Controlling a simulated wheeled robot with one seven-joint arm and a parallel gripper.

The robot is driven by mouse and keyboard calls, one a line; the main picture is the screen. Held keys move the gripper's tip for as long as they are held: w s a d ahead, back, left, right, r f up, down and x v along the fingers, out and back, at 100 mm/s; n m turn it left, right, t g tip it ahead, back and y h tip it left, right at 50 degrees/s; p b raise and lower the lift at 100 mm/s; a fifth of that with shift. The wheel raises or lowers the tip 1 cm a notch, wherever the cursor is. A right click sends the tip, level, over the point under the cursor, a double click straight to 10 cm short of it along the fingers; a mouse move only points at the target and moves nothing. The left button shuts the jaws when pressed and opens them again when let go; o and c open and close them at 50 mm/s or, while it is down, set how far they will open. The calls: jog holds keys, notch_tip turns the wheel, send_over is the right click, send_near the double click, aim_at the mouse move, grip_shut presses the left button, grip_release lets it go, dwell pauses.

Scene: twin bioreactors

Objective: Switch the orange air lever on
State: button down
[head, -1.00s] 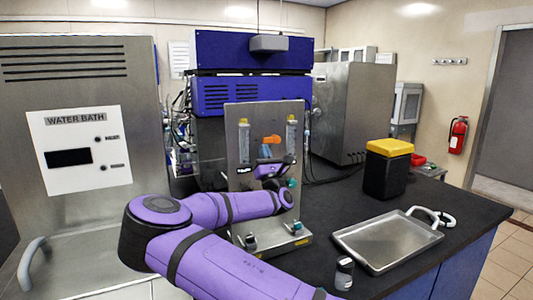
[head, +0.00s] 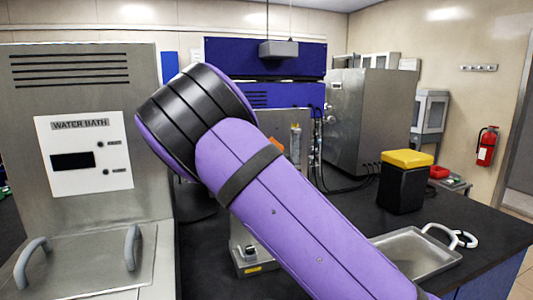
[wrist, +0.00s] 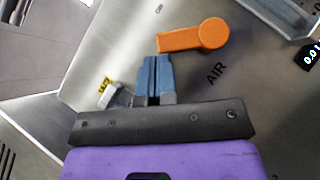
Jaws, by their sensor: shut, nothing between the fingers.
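The orange air lever (wrist: 190,38) is mounted on a brushed metal panel (wrist: 235,100) in the wrist view. Its round hub is at the right and its handle points left, tilted slightly in the picture. The word AIR is printed beside it. My gripper (wrist: 154,60) is shut and empty, its blue fingertips just below the handle's left end. Whether they touch it I cannot tell. In the head view my purple arm covers most of the panel, and only a bit of orange (head: 277,144) shows past it; my gripper is hidden there.
A water bath (head: 85,155) stands at the left. A steel tray (head: 415,257) and a black bin with a yellow lid (head: 407,160) are on the dark bench at the right. In the wrist view a metal fitting (wrist: 118,97) sits left of my fingers.

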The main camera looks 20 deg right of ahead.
aim_at(276, 132)
jog(key=shift+d+r+m+g+y, duration=0.25)
jog(key=shift+d+r+m+g, duration=0.3)
jog(key=shift+m+g, duration=0.7)
jog(key=shift+d+r+m+g+y, duration=0.2)
jog(key=shift+d+r+m+g, duration=0.2)
jog(key=shift+r+m+g, duration=0.8)
jog(key=shift+d+r+m+g+y, duration=0.2)
jog(key=shift+d+m+g, duration=0.4)
jog(key=shift+m, duration=1.15)
jog(key=shift+a+g, duration=0.15)
jog(key=shift+g, duration=0.1)
jog(key=shift+w+a, duration=0.1)
jog(key=shift+a, duration=0.35)
jog(key=w+a+v, duration=0.1)
jog(key=v, duration=1.1)
jog(key=shift+a+f, duration=0.2)
jog(key=shift+a, duration=0.15)
